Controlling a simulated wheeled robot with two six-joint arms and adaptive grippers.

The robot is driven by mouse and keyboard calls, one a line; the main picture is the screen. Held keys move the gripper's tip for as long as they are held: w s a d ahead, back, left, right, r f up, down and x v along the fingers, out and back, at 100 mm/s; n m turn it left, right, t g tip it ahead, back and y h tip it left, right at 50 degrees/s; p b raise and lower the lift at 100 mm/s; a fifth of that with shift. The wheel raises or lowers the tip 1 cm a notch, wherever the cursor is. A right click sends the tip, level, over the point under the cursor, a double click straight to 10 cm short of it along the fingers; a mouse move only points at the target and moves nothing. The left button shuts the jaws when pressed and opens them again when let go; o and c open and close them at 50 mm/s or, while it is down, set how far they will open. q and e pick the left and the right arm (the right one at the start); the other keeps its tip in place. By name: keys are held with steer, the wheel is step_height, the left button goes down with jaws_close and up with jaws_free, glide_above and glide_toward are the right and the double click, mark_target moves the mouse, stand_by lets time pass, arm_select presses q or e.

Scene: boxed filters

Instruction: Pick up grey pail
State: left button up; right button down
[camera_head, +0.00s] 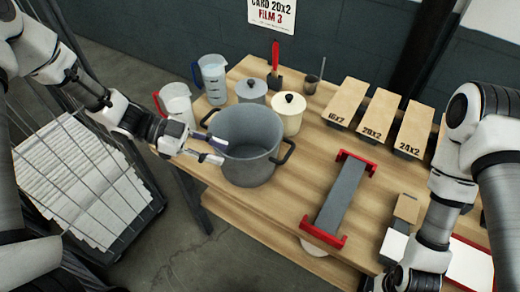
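The grey pail (250,170) is a large, deep, empty-looking pot with two dark side handles. It stands upright on the wooden table near its front left edge. My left gripper (220,151) is at the pail's left side, with its two fingers apart and their tips at or just in front of the wall. I cannot tell whether they touch it or whether the wall lies between them. My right arm comes down at the right to the bottom edge; its fingers are not visible.
Two measuring jugs (212,80) and two lidded pots (290,114) stand close behind the pail. A grey bar with red ends (341,198) lies to its right. Several labelled boxes (378,115) are at the back right. Bare tabletop (292,190) lies between pail and bar.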

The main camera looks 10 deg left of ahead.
mark_target(235, 157)
arm_select(q)
steer(key=x, duration=0.1)
steer(key=p+x, duration=0.1)
steer(key=x, duration=0.1)
steer(key=shift+w+d+f+p, duration=0.1)
steer(key=shift+w+f+p, duration=0.2)
steer(key=shift+w, duration=0.05)
steer(key=x, duration=0.2)
steer(key=shift+d, duration=0.45)
arm_select(e)
steer(key=shift+a+r, duration=0.3)
steer(key=shift+r, duration=0.6)
arm_select(q)
steer(key=shift+a, duration=0.3)
steer(key=c, duration=0.5)
steer(key=shift+a, duration=0.15)
jaws_close()
arm_select(e)
steer(key=shift+a, duration=0.15)
